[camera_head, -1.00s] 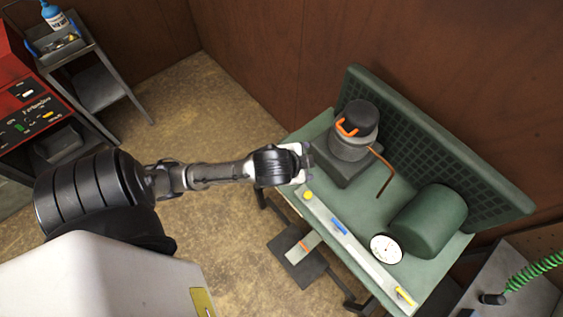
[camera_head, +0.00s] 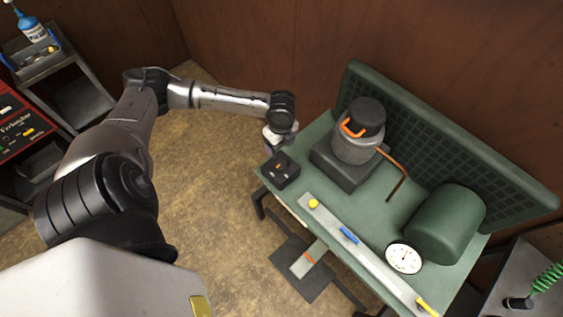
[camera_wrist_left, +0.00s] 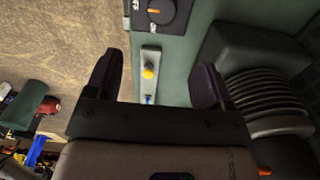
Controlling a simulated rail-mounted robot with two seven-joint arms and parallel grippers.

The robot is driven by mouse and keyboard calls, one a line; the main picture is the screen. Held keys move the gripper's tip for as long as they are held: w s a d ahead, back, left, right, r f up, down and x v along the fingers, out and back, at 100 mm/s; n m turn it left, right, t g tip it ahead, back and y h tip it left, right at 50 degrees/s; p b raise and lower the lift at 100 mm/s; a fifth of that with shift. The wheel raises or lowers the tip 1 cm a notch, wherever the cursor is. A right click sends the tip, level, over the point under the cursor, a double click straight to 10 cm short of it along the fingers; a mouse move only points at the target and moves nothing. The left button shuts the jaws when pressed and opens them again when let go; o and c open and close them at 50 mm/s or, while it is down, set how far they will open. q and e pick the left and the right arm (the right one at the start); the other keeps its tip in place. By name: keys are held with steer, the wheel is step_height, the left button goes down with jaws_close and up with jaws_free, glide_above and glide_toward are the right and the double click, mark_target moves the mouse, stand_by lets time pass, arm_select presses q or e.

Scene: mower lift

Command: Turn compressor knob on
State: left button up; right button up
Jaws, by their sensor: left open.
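The green compressor (camera_head: 334,122) stands on the right, with a dark motor and an orange handle on its table and a green tank at its right. A black box with a round knob (camera_head: 281,170) and an orange mark sits at the table's left end. In the left wrist view the knob (camera_wrist_left: 165,12) shows at the top edge, partly cut off, with its orange mark lying roughly crosswise. My left gripper (camera_head: 276,142) is just behind the box in the head view, apart from the knob. Its two fingers (camera_wrist_left: 158,70) are spread with nothing between them. My right gripper is not in view.
A rail (camera_head: 365,258) with yellow and blue pieces and a white gauge (camera_head: 403,258) lie along the front edge. A pedal (camera_head: 303,268) is on the floor below. A grey cart (camera_head: 72,95) stands at the left. The floor between is clear.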

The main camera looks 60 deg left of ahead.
mark_target(282, 164)
arm_select(q)
steer(key=shift+m, duration=0.7)
step_height(282, 164, down, 14)
steer(key=shift+d+r, duration=0.1)
steer(key=shift+d, duration=0.05)
steer(key=c, duration=0.9)
